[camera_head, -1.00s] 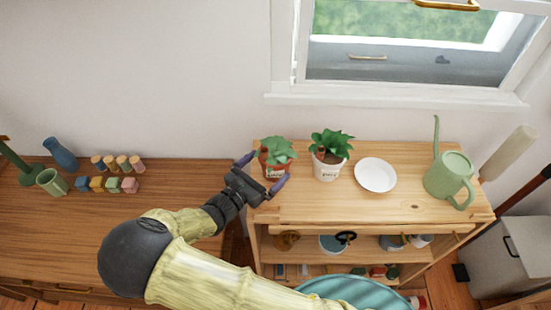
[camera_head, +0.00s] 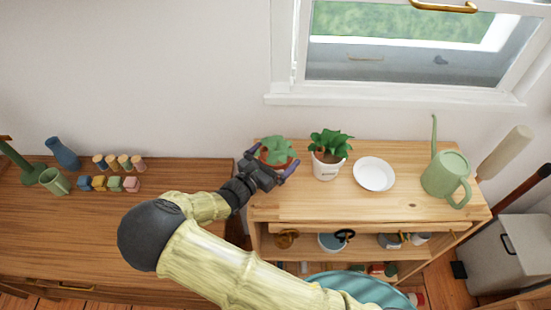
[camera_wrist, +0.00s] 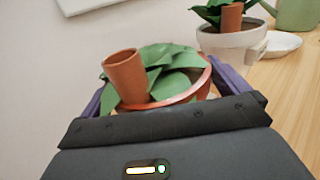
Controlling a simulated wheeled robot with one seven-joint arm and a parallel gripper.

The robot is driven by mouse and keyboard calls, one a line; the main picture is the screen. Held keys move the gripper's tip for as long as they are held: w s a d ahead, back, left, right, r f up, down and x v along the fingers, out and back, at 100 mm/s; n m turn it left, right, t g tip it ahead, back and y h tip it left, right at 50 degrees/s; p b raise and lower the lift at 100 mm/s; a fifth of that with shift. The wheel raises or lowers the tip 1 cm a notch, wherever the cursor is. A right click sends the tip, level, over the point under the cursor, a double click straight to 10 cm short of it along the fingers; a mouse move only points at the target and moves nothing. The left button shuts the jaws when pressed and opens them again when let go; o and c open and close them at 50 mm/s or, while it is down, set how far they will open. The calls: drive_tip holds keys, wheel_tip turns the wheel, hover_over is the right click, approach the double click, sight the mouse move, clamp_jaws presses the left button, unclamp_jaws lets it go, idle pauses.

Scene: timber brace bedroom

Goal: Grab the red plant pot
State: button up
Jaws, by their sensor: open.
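The red plant pot (camera_head: 290,163) with a green leafy plant stands at the left end of the light wooden shelf top. In the wrist view its red-orange rim (camera_wrist: 203,88) shows just ahead of my gripper, with green leaves and a small terracotta cup (camera_wrist: 125,77) in it. My gripper (camera_head: 274,162) is open, with its two purple fingers on either side of the pot. I cannot tell whether the fingers touch it. The pot's lower part is hidden behind my gripper.
A white pot with a plant (camera_head: 326,170) stands close to the right. Beyond it are a white plate (camera_head: 374,174) and a green watering can (camera_head: 446,176). A wall and window (camera_head: 400,50) lie behind. A darker desk (camera_head: 60,230) with small items is at left.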

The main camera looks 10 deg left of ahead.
sight(276, 132)
drive_tip(key=shift+w, duration=0.1)
drive_tip(key=c, duration=1.3)
drive_tip(key=shift+r, duration=0.1)
drive_tip(key=shift+r, duration=0.1)
wheel_tip(276, 132, up, 10)
drive_tip(key=shift+f+b, duration=0.1)
drive_tip(key=shift+b, duration=0.2)
